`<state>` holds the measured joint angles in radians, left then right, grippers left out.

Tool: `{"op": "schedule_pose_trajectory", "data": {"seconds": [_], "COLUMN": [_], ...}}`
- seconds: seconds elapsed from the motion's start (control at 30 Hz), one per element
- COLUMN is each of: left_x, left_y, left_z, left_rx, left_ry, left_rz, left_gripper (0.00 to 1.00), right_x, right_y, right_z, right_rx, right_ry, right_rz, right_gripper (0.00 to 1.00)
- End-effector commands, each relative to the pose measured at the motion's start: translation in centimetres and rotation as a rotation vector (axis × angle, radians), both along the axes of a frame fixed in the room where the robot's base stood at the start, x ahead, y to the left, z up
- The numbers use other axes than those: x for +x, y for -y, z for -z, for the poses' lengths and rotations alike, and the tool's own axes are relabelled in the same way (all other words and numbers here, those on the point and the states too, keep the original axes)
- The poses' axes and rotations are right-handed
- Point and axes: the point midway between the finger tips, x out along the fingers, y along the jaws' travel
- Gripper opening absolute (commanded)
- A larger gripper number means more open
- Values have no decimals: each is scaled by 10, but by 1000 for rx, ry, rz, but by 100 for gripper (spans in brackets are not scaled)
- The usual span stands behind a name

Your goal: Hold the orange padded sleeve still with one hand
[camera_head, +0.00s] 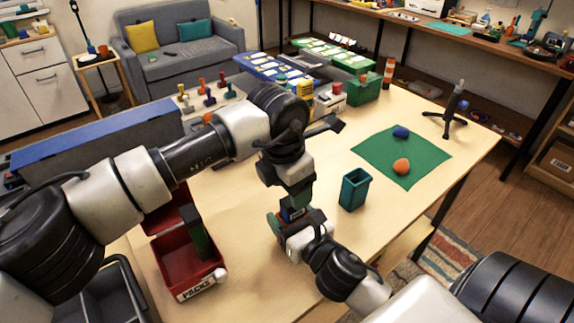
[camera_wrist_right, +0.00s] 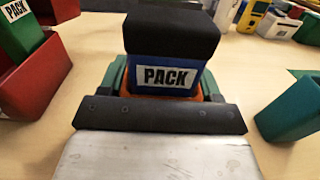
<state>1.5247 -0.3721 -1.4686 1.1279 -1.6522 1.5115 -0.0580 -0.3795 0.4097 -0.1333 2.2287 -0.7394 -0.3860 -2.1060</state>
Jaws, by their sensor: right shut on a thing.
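The orange padded sleeve (camera_wrist_right: 160,94) shows in the right wrist view as a thin orange rim between the green-sided fingers of my right gripper (camera_wrist_right: 163,88). My right gripper (camera_head: 287,226) is shut on the sleeve near the table's front. A blue pack (camera_wrist_right: 165,76) labelled PACK stands upright at the sleeve, with a dark block over its upper part. The pack also shows as a blue patch in the head view (camera_head: 291,212). My left gripper (camera_head: 296,192) is directly above the pack, pointing down; its fingers are too hidden to tell their opening. Most of the sleeve is hidden.
A red bin (camera_head: 172,262) labelled PACKS holds a dark green pack (camera_head: 195,235) to the left. A teal open cup (camera_head: 354,189) stands close to the right. A green mat (camera_head: 425,155) holds a blue and an orange lump. Bare table lies between.

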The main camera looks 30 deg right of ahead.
Motion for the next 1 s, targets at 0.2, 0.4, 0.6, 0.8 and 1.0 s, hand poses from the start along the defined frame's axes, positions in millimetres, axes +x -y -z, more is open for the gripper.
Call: {"op": "schedule_pose_trajectory", "data": {"seconds": [0.2, 0.4, 0.6, 0.8, 1.0], "left_x": [0, 0, 0, 0, 0], "left_y": [5, 7, 7, 7, 7], "left_z": [32, 43, 44, 44, 44], "left_rx": [-1, -1, -1, -2, -2], "left_ry": [-2, -1, 0, 0, 0], "left_rz": [1, 1, 1, 1, 1], "left_gripper": [62, 62, 62, 42, 11], "right_x": [0, 0, 0, 0, 0], "right_y": [0, 0, 0, 0, 0], "right_z": [0, 0, 0, 0, 0], "right_rx": [1, 1, 2, 2, 2], "right_ry": [0, 0, 0, 0, 0], "right_rz": [-1, -1, -1, -1, -1], "right_gripper": [41, 41, 41, 41, 41]}}
